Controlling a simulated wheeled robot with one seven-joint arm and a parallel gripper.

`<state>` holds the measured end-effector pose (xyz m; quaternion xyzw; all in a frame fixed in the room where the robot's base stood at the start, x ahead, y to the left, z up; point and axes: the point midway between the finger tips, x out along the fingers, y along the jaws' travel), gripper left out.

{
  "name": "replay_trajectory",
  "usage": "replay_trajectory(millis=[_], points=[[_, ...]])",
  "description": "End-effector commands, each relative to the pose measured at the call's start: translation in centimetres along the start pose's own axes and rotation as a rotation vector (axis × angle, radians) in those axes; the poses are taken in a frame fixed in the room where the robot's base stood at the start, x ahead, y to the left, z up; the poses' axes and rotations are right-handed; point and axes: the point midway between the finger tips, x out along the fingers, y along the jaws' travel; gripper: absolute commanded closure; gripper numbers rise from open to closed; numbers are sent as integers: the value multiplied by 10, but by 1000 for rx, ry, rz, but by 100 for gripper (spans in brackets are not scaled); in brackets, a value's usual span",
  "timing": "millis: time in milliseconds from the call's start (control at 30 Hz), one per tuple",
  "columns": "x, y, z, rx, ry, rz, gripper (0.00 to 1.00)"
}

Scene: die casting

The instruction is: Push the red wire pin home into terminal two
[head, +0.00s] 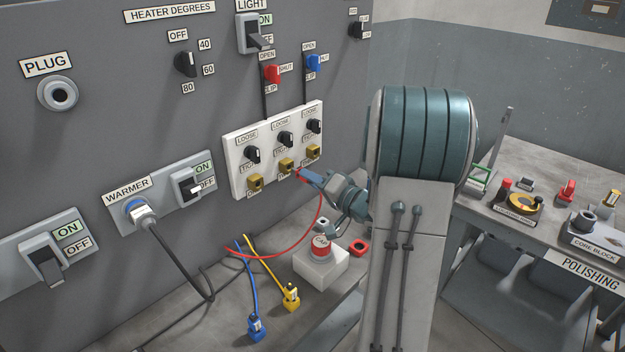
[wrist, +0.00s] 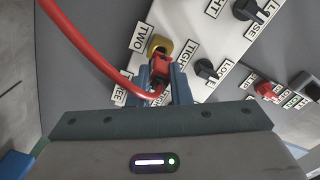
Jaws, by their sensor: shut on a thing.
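My gripper (head: 304,174) is shut on the red wire pin (wrist: 160,69) in front of the white terminal block (head: 232,160). In the wrist view, the pin sits between my two fingertips (wrist: 164,82), and its front end meets the yellow socket of terminal two (wrist: 159,46), beside the label TWO. I cannot tell how deep the pin is in it. The same middle socket shows in the head view (head: 286,165). The red wire (wrist: 85,50) loops from the pin; in the head view it (head: 318,215) hangs down to the bench.
Black clamp knobs (head: 285,139) sit above the sockets. A blue plug (head: 255,325) and a yellow plug (head: 291,296) lie on the bench with their wires. The warmer plug (head: 140,214) is at left.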

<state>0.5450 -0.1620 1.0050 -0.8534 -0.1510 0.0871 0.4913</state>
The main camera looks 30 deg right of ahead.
Motion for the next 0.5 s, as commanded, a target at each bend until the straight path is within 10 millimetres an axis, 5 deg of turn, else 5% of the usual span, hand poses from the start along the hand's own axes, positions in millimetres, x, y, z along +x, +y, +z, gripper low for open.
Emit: replay_trajectory(millis=[500], points=[[13, 0, 0, 1, -1, 0, 100]])
